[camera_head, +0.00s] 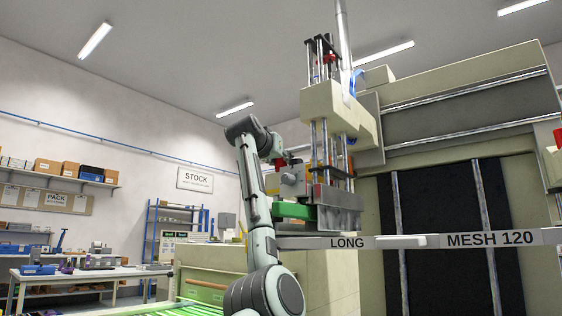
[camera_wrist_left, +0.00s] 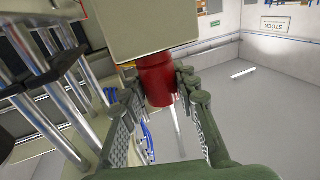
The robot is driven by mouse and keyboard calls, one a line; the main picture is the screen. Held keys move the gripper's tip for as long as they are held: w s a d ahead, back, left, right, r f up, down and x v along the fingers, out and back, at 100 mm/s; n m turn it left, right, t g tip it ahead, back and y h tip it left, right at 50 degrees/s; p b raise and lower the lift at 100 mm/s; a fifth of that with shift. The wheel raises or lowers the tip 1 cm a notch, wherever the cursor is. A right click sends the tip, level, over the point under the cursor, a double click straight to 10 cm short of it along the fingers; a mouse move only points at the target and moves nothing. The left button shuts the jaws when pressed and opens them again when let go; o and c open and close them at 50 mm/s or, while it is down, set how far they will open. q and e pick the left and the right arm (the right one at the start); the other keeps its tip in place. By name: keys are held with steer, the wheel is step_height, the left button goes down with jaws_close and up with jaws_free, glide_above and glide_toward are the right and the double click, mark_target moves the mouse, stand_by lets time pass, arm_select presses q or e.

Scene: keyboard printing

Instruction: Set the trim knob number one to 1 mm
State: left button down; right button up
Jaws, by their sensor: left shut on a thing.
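A red round knob (camera_wrist_left: 157,80) sticks out below a beige block (camera_wrist_left: 130,28) in the left wrist view. The fingers of my left gripper (camera_wrist_left: 160,97) are on both sides of it and shut on it. No number or scale on the knob can be read. In the head view my left arm rises in front of the machine and bends over at the top. My left gripper (camera_head: 277,158) is small there, beside the beige print unit (camera_head: 342,108), and its fingers are partly hidden. My right gripper is not in view.
Metal guide rods (camera_wrist_left: 78,82) stand close to my left gripper. A long bar labelled LONG and MESH 120 (camera_head: 490,239) crosses in front of the machine. A green-topped line (camera_head: 170,309) lies below, with a workbench (camera_head: 90,272) at the left.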

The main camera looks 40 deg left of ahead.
arm_select(q)
steer(key=shift+n+y, duration=0.3)
steer(key=shift+y, duration=0.1)
steer(key=c, duration=1.1)
jaws_free()
steer(key=shift+c, duration=0.2)
steer(key=v, duration=1.2)
steer(key=shift+r, duration=0.2)
